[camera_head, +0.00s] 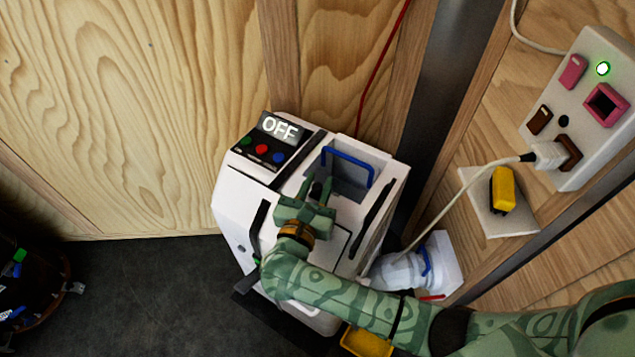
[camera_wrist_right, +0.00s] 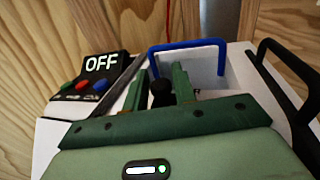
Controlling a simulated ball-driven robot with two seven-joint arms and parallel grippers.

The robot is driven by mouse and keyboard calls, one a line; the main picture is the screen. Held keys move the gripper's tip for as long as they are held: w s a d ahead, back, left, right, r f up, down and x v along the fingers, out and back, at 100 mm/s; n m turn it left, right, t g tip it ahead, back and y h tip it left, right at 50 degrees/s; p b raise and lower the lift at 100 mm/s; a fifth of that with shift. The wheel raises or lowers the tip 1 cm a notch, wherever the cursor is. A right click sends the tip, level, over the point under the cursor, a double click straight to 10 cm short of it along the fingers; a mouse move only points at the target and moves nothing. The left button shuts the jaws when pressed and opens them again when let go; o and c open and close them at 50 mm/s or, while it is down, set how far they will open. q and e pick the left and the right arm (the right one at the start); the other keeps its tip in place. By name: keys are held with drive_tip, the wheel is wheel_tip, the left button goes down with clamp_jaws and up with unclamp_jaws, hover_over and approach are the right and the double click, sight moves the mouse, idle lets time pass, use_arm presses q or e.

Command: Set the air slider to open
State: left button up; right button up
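A white machine (camera_head: 232,203) with a lit OFF display stands against the wood wall. It also shows in the wrist view (camera_wrist_right: 52,128). A small black knob (camera_wrist_right: 161,93) is between the fingers of my right gripper (camera_wrist_right: 166,85), on the machine's top beside a recess. I take it for the air slider, but I see no label for it. In the head view my right gripper (camera_head: 318,188) reaches down over the machine's top. Its fingers are parted around the knob. I cannot tell whether they touch it. The slider's track is hidden. My left gripper is not in view.
A blue handle (camera_head: 350,160) stands up just behind the gripper. Red, green and blue buttons (camera_head: 261,149) sit under the display. A white hose fitting (camera_head: 403,270) is right of the machine. A wall panel (camera_head: 590,95) with a plugged-in cable and a yellow switch (camera_head: 502,190) are further right.

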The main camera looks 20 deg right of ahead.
sight(330, 203)
clamp_jaws()
drive_tip(key=shift+s+d+r+p, duration=0.1)
drive_tip(key=shift+s+d+p, duration=0.15)
drive_tip(key=shift+s+d, duration=0.35)
drive_tip(key=shift+s+d+p, duration=0.2)
drive_tip(key=shift+s+d, duration=0.2)
drive_tip(key=shift+s, duration=0.3)
drive_tip(key=shift+o, duration=2.1)
unclamp_jaws()
drive_tip(key=shift+a, duration=0.1)
